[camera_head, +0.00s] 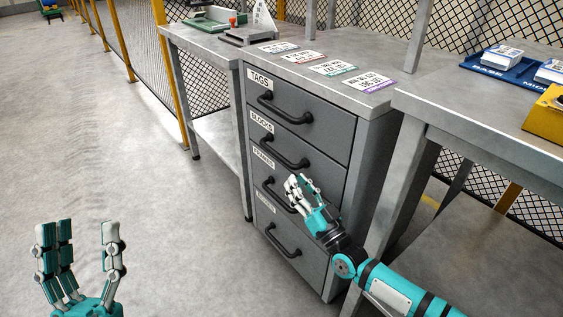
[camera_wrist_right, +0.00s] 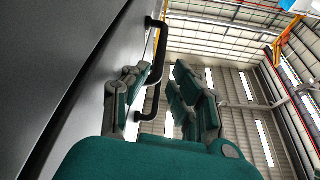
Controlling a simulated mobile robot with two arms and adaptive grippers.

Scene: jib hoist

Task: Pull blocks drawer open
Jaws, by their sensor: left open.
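The blocks drawer (camera_head: 325,158) is the second from the top in the grey cabinet, under the label "BLOCKS", and looks shut. Its black bar handle (camera_head: 282,153) is in plain view in the head view. My right gripper (camera_head: 297,183) is open in front of the third drawer, just below the blocks handle, and covers part of the third drawer's handle. In the right wrist view a black handle (camera_wrist_right: 157,78) shows between the spread fingers; I cannot tell whether they touch it. My left gripper (camera_head: 82,232) is open and empty over bare floor, far from the cabinet.
The tags drawer (camera_head: 325,128) above and the frames drawer (camera_head: 265,180) below look shut. Printed cards (camera_head: 332,68) lie on the cabinet top. A workbench (camera_head: 440,100) with a blue tray (camera_head: 505,68) stands at right. The floor (camera_head: 130,160) left of the cabinet is clear.

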